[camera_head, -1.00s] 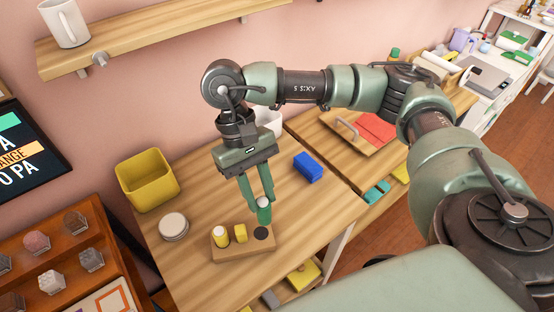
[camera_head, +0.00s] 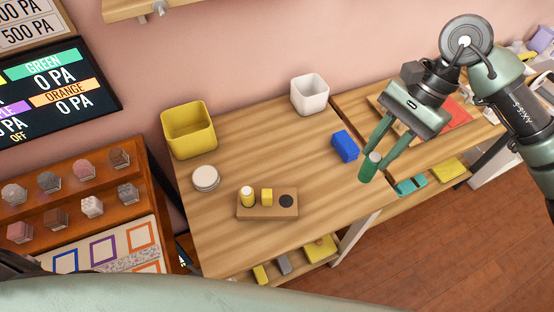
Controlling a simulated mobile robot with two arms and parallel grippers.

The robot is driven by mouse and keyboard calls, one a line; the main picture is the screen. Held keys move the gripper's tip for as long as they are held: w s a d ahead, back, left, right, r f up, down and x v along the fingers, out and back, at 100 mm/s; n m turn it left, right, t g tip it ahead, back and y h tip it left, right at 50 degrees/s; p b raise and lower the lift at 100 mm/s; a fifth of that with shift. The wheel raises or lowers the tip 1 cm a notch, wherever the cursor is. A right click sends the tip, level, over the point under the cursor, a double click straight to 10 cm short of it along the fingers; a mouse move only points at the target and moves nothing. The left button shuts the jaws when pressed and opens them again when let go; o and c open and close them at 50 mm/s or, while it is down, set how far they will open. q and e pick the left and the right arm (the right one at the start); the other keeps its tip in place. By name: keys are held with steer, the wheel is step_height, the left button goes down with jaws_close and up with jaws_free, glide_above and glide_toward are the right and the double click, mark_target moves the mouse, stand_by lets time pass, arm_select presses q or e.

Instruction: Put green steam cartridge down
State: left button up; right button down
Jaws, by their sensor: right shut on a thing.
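My right gripper (camera_head: 383,150) is shut on the green steam cartridge (camera_head: 369,169), a small green cylinder with a pale top. It holds the cartridge tilted near the right front edge of the wooden table; I cannot tell its exact height. A small wooden holder block (camera_head: 268,212) stands on the table to the left. It carries a yellow cylinder with a white top (camera_head: 247,197) and a yellow block (camera_head: 267,197), and its right end shows a dark round spot (camera_head: 286,201). My left gripper is not in view.
A blue block (camera_head: 345,146) lies just left of the gripper. A white bin (camera_head: 310,95) and a yellow bin (camera_head: 188,130) stand at the back, with a round white-lidded tin (camera_head: 205,178) at the left. The table middle (camera_head: 260,150) is clear.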

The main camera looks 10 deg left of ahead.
steer(key=w+a+r+m+t+y+p, duration=0.15)
steer(key=w+r+m+t, duration=0.3)
steer(key=m, duration=0.55)
steer(key=shift+g, duration=0.35)
steer(key=f+p, duration=0.1)
steer(key=f, duration=0.5)
steer(key=f+p, duration=0.2)
steer(key=f, duration=0.4)
steer(key=f+p, duration=0.1)
steer(key=f, duration=0.5)
steer(key=shift+w+a+f, duration=0.4)
steer(key=shift+f, duration=0.2)
steer(key=shift+f, duration=0.25)
steer(key=c, duration=1.1)
jaws_free()
steer(key=shift+r, duration=0.1)
